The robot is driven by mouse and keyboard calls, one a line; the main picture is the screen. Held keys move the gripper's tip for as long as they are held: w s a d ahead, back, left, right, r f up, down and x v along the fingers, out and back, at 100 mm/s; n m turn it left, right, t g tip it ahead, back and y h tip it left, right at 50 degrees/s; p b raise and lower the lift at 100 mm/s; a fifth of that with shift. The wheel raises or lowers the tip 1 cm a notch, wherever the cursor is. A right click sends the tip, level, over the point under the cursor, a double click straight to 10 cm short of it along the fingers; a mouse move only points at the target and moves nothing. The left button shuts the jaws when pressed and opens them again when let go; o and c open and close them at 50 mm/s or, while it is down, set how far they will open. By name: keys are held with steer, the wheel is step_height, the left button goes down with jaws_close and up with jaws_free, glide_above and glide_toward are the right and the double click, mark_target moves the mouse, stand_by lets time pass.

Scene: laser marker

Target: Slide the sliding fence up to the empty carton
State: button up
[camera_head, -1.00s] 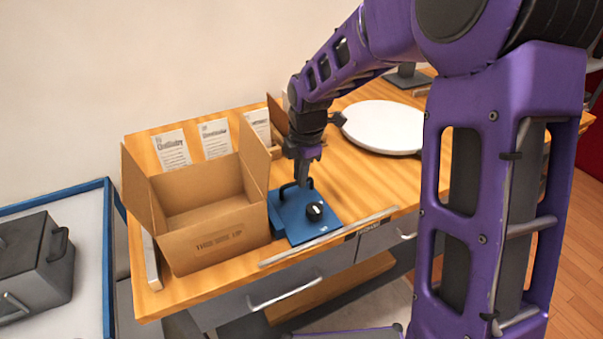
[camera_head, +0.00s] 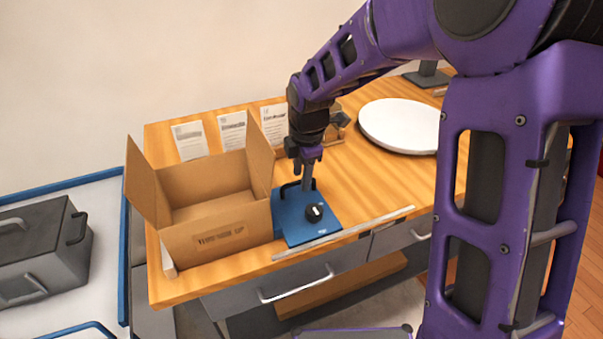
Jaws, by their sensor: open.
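The empty carton (camera_head: 205,242) stands open on the left of the wooden bench, its flaps up. My gripper (camera_head: 307,184) points down over the fence's back part, close to the handle. It is open; the fingers look narrow from here and I see nothing held between them.
A metal rail (camera_head: 345,233) runs along the bench's front edge. A round white plate (camera_head: 400,126) lies at the back right. Printed sheets (camera_head: 232,131) stand behind the carton. A grey case (camera_head: 40,250) sits on a blue-edged surface at left.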

mark_target(307, 204)
steer(key=s+d+r+p, duration=0.1)
steer(key=s+r+p, duration=0.2)
steer(key=r, duration=1.4)
steer(key=shift+d, duration=0.15)
